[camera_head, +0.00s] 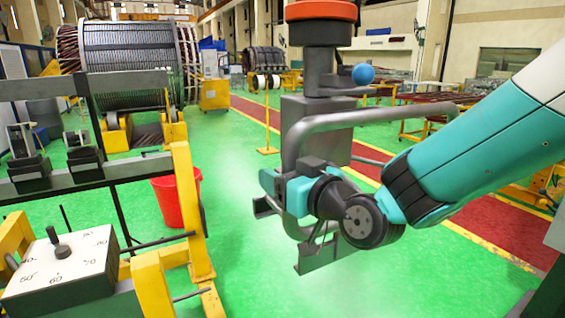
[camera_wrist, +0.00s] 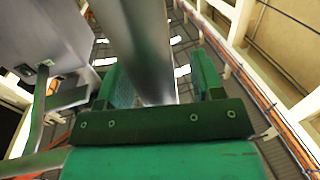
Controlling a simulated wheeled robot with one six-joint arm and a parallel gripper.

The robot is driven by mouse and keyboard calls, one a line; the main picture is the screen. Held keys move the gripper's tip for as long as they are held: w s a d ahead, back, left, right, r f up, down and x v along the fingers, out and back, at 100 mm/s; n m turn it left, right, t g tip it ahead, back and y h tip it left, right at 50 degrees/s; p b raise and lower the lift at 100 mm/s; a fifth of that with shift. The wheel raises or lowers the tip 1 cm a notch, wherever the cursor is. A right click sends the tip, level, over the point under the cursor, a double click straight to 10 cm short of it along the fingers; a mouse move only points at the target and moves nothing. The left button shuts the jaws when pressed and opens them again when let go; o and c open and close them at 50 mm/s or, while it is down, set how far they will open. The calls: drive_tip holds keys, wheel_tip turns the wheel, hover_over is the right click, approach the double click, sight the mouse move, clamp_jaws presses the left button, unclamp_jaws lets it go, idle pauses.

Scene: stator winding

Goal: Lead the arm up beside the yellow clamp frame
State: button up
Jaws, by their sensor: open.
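The yellow clamp frame (camera_head: 187,212) stands at the left in the head view, with upright yellow posts and dark rails. My gripper (camera_head: 282,188) is at the end of the teal arm, in the middle of the head view, right of the frame and apart from it. In the wrist view my gripper (camera_wrist: 162,72) shows two green fingers spread apart and pointing up. A grey metal tube (camera_wrist: 150,45) appears between them; I cannot tell whether it touches either finger. The clamp frame cannot be clearly made out in the wrist view.
A red bucket (camera_head: 168,200) stands on the green floor behind the frame. A grey box with a dial (camera_head: 60,265) sits at the front left. Thin rods stick out rightward from the frame. A large wound stator (camera_head: 130,55) stands behind. Floor between frame and gripper looks clear.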

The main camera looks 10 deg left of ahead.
drive_tip(key=shift+w+a, duration=0.15)
clamp_jaws()
idle(0.5)
idle(1.7)
